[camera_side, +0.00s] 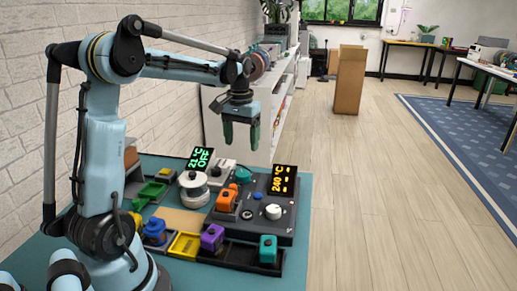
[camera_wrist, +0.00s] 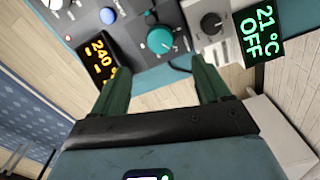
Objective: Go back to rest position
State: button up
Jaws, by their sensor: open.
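My gripper (camera_side: 241,135) hangs in the air above the far side of the bench, its green fingers pointing down. In the wrist view its two fingers (camera_wrist: 160,85) are spread apart with nothing between them. Below it stands a dark control unit (camera_side: 255,209) with an amber display (camera_side: 284,180) reading 240 °C. Beside it is a lighter unit (camera_side: 222,168) with a green display (camera_side: 201,158) reading 21 °C OFF. A teal knob (camera_wrist: 160,40) shows beyond the fingertips in the wrist view.
A brick wall (camera_side: 40,110) runs along the left. A white shelf (camera_side: 225,130) stands behind the bench.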

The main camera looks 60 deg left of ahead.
jog(key=shift+r, duration=0.8)
jog(key=shift+d, duration=0.1)
jog(key=s+d+f+m+t, duration=0.1)
jog(key=s+d+m+t, duration=0.2)
jog(key=d, duration=0.7)
jog(key=s+d+f+m+t, duration=0.1)
jog(key=s+d+m+t, duration=0.2)
jog(key=d, duration=0.8)
jog(key=shift+s+d+t, duration=0.2)
jog(key=shift+s+t, duration=0.4)
jog(key=shift+s, duration=0.5)
